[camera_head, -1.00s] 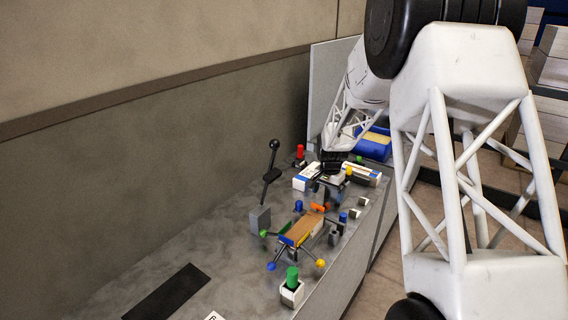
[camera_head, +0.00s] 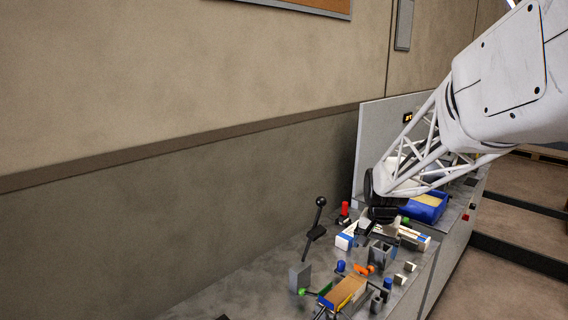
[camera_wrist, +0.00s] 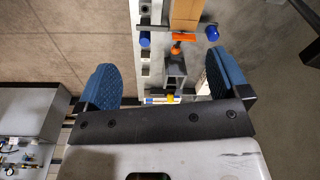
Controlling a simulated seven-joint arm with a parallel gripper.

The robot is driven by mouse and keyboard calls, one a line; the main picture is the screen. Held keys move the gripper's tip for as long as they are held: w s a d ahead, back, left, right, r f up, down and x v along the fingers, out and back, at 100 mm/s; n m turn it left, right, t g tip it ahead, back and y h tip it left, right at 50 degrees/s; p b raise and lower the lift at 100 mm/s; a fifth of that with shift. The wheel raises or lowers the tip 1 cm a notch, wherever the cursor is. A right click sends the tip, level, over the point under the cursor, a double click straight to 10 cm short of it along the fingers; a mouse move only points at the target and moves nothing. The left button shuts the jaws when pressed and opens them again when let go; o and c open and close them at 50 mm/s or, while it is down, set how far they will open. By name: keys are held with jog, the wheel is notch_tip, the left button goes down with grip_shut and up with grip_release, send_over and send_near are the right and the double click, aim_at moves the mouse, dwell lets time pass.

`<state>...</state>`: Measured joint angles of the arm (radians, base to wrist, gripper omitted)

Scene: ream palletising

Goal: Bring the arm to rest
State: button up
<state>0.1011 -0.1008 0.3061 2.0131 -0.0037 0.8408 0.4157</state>
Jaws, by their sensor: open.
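My gripper (camera_wrist: 162,85) is open, with its two blue textured pads wide apart and nothing between them in the wrist view. Below and between the pads lie a grey block fixture and an orange clamp handle (camera_wrist: 183,37) on the bench. In the head view my arm reaches in from the upper right, and its dark wrist (camera_head: 382,195) hangs over the far part of the bench. The fingertips are too small and hidden to make out there.
A blue bin (camera_head: 424,210) stands behind the wrist. A lever with a black knob (camera_head: 320,202), a red-topped post (camera_head: 345,209) and a brown-topped box (camera_head: 344,291) stand on the grey bench. A wall runs along the left; floor lies right.

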jog(key=s+a+r+n, duration=0.2)
jog(key=s, duration=0.9)
jog(key=s+a+r+n+t, duration=0.1)
jog(key=s+a+r, duration=0.1)
jog(key=s, duration=0.8)
jog(key=s+a+r+n, duration=0.2)
jog(key=s+r, duration=0.1)
jog(key=s, duration=0.8)
jog(key=shift+s+n+t, duration=0.3)
